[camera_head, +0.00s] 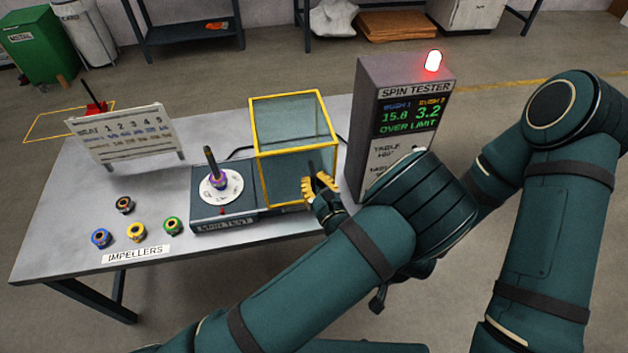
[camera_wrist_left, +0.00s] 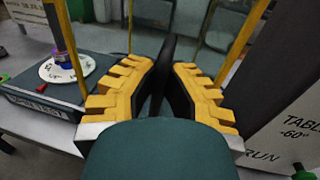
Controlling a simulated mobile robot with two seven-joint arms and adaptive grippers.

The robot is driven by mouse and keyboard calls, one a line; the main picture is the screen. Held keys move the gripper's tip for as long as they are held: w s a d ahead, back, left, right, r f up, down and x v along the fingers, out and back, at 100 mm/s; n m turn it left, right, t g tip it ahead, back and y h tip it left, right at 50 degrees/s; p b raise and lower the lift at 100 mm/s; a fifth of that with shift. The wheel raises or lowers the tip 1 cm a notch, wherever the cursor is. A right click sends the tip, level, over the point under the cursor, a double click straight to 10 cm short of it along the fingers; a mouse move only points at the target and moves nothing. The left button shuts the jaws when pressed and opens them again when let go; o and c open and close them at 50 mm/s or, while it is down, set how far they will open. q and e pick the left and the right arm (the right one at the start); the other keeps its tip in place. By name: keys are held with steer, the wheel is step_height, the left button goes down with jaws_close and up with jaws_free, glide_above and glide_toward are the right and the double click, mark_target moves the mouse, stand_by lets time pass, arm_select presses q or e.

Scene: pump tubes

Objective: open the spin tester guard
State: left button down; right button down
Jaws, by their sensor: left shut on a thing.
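The spin tester guard (camera_head: 293,125) is a clear box with a yellow frame. It stands over the right part of the dark spin tester base (camera_head: 225,214), to the right of the white disc (camera_head: 221,188). The disc, with a purple part (camera_head: 217,175) and upright spindle, is uncovered. My left gripper (camera_head: 318,180) is at the guard's front right and shut on its dark upright handle. The wrist view shows the handle (camera_wrist_left: 161,68) between the yellow-padded fingers (camera_wrist_left: 160,95).
The spin tester display (camera_head: 410,110) stands close right of the guard, its red lamp lit, reading OVER LIMIT. Several coloured impellers (camera_head: 137,231) lie at the table's front left, with a chart board (camera_head: 125,135) behind. The table (camera_head: 75,220) is clear at far left.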

arm_select(q)
steer(key=c, duration=1)
jaws_free()
step_height(320, 180, up, 10)
